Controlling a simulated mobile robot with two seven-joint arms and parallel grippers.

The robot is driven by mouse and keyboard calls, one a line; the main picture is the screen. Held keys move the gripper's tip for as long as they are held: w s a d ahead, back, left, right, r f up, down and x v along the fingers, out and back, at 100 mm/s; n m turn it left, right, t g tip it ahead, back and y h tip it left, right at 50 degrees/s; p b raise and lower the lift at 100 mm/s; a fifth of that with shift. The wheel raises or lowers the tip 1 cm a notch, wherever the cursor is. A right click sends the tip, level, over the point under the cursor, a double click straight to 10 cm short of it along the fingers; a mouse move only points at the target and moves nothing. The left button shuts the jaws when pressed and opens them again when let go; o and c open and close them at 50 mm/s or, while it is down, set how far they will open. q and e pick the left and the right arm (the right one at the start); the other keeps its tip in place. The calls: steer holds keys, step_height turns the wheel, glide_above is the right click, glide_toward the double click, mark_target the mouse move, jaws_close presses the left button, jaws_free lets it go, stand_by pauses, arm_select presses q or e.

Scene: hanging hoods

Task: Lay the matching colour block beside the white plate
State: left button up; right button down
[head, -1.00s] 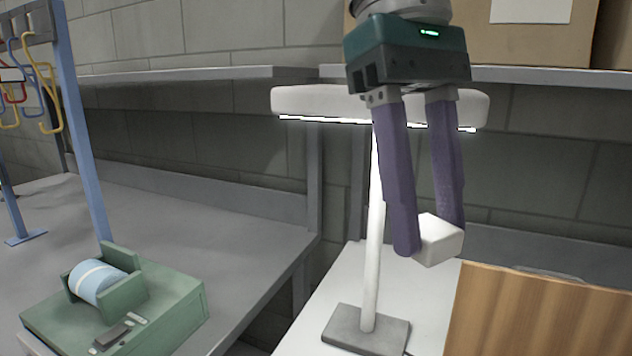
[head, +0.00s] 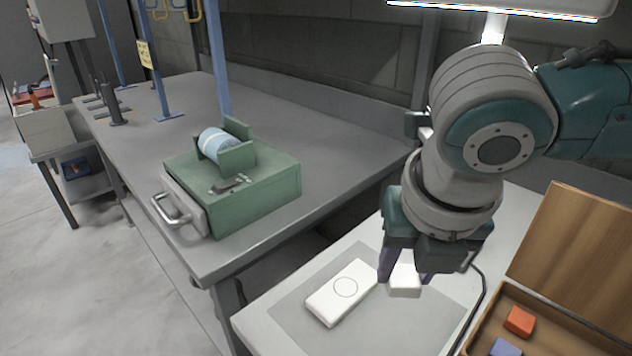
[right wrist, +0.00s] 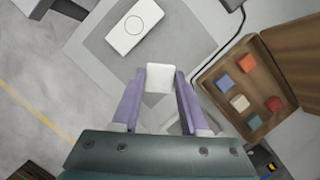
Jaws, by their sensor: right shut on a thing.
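A white plate (head: 336,298) with a thin circle on its top lies on a grey mat (head: 290,318) on the white table; it also shows in the right wrist view (right wrist: 130,33). My right gripper (head: 405,278) points down and is shut on a white block (head: 405,284). In the right wrist view the white block (right wrist: 161,78) sits between the purple fingertips. The block is just right of the plate in the head view, with a gap between them in the wrist view. Whether it touches the mat I cannot tell. My left gripper is out of view.
An open wooden case (right wrist: 220,78) at right holds several coloured blocks, including an orange one (head: 519,321) and a blue one (head: 505,348). A dark cable (head: 483,300) runs between mat and case. A green tape dispenser (head: 250,195) stands on the grey bench at left.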

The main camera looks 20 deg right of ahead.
steer(key=n, duration=0.1)
steer(key=f+n+y, duration=0.1)
steer(key=n, duration=0.3)
steer(key=shift+s+d+f, duration=0.2)
steer(key=shift+d+f, duration=0.15)
steer(key=shift+d, duration=0.05)
steer(key=b, duration=1)
glide_above(387, 339)
steer(key=s, duration=0.1)
step_height(387, 339, down, 8)
steer(key=shift+s, duration=0.15)
steer(key=shift+f, duration=1.35)
steer(key=shift+f, duration=0.5)
steer(key=shift+c, duration=1.7)
jaws_free()
